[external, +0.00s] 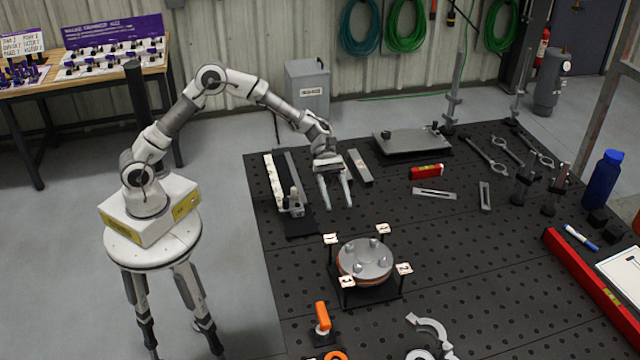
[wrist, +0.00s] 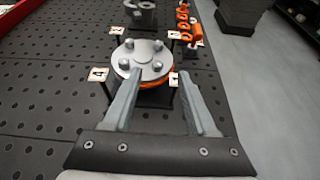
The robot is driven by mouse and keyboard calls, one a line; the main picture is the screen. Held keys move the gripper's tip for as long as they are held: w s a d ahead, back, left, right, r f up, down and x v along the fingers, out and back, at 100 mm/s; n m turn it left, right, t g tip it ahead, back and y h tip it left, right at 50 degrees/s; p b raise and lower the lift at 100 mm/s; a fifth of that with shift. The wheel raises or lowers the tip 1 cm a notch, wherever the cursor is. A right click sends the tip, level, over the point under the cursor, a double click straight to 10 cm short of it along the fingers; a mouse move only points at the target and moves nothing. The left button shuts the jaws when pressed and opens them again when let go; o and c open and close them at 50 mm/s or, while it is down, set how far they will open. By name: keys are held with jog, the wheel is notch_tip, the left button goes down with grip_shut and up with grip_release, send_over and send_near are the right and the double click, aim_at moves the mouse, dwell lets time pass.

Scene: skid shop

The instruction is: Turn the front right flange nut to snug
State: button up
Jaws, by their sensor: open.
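A round grey flange (external: 365,258) with an orange-red layer under it sits on a dark stand on the table. Several nuts stand up from its top. In the wrist view the flange (wrist: 142,55) shows a near right nut (wrist: 157,66), a near left nut (wrist: 124,65) and two farther nuts. I cannot tell from the frames which is the front right one. My gripper (external: 337,205) is open and empty, above the table and behind the flange in the external view. In the wrist view its fingers (wrist: 160,74) point toward the flange; no contact shows.
Small white marked plates (external: 404,269) on posts surround the flange. A clamp fixture (external: 294,202) stands left of my gripper. The table right of the flange is mostly clear.

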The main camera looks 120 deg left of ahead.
aim_at(356, 263)
jog(key=x, duration=1.7)
jog(key=shift+w, duration=0.25)
grip_shut()
